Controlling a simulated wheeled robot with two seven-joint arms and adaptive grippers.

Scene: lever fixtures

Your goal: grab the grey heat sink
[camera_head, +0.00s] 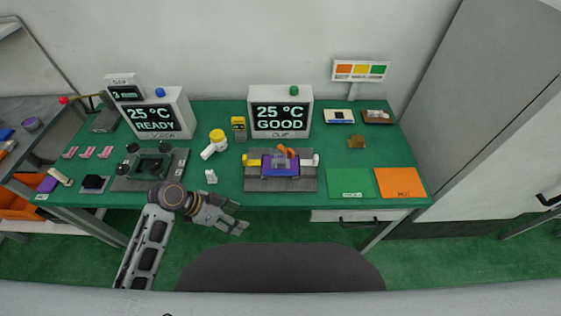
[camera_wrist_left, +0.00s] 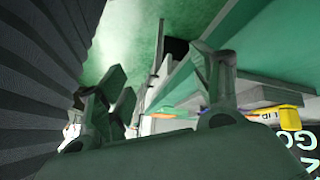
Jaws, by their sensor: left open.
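A small grey block (camera_head: 281,159), which looks like the grey heat sink, sits on a purple part in the middle fixture (camera_head: 252,184), with an orange lever (camera_head: 287,151) beside its top. It is too small to make out fins. My left gripper (camera_head: 238,215) is open and empty, in front of the table's front edge, to the left of and nearer than this fixture. In the left wrist view its two fingers (camera_wrist_left: 160,92) stand apart with nothing between them. I cannot make out the heat sink in that view. My right gripper is not in view.
A second fixture (camera_head: 150,165) stands at the left. Two displays (camera_head: 281,117) stand behind. A yellow-and-white tool (camera_head: 215,144) and a small white bottle (camera_head: 211,177) lie between the fixtures. Green (camera_head: 346,184) and orange (camera_head: 400,182) mats lie right. A dark chair back (camera_head: 280,268) is in front.

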